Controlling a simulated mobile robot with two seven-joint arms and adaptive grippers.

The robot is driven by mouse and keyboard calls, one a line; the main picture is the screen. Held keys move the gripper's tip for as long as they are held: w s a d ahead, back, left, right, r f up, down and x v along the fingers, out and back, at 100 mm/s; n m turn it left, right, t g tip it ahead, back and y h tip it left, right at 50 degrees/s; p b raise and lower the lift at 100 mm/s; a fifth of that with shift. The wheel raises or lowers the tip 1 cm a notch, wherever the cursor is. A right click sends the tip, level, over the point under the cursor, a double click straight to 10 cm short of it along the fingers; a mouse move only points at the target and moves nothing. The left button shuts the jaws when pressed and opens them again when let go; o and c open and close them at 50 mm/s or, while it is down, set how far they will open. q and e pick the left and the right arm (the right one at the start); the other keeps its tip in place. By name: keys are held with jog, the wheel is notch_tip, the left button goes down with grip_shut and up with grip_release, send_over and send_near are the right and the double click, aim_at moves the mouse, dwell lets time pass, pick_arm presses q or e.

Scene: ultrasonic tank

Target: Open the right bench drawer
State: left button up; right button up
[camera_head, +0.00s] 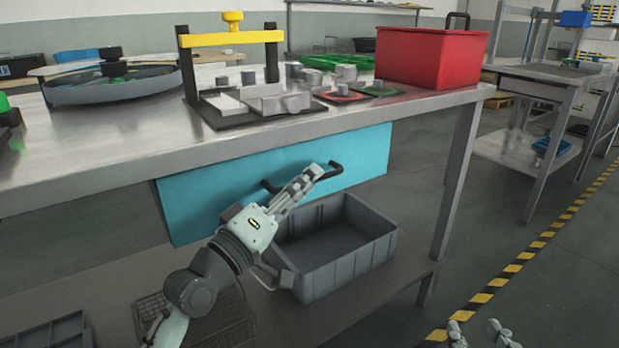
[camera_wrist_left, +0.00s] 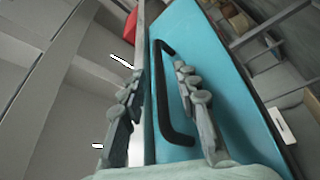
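The blue drawer front (camera_head: 215,190) sits under the bench top (camera_head: 130,150), its top edge close along the bench edge. Its black bar handle (camera_head: 334,168) is partly hidden by my left gripper (camera_head: 307,178) in the head view. In the left wrist view, the blue front (camera_wrist_left: 208,65) and the handle (camera_wrist_left: 161,90) show clearly. My left gripper (camera_wrist_left: 163,105) is open there, with one finger on each side of the handle in the picture. I cannot tell whether it touches the handle. My right gripper (camera_head: 480,333) is open and empty at the bottom edge, away from the bench.
A grey crate (camera_head: 375,252) stands on the lower shelf, below the drawer. A red bin (camera_head: 430,57) and a yellow-topped fixture (camera_head: 230,39) stand on the bench. A bench leg (camera_head: 457,180) is right of the drawer. Floor beyond it is open.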

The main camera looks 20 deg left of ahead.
pick_arm(q)
jog(key=shift+w+d+r, duration=0.1)
jog(key=shift+w+d, duration=0.15)
jog(key=shift+w, duration=0.45)
grip_shut()
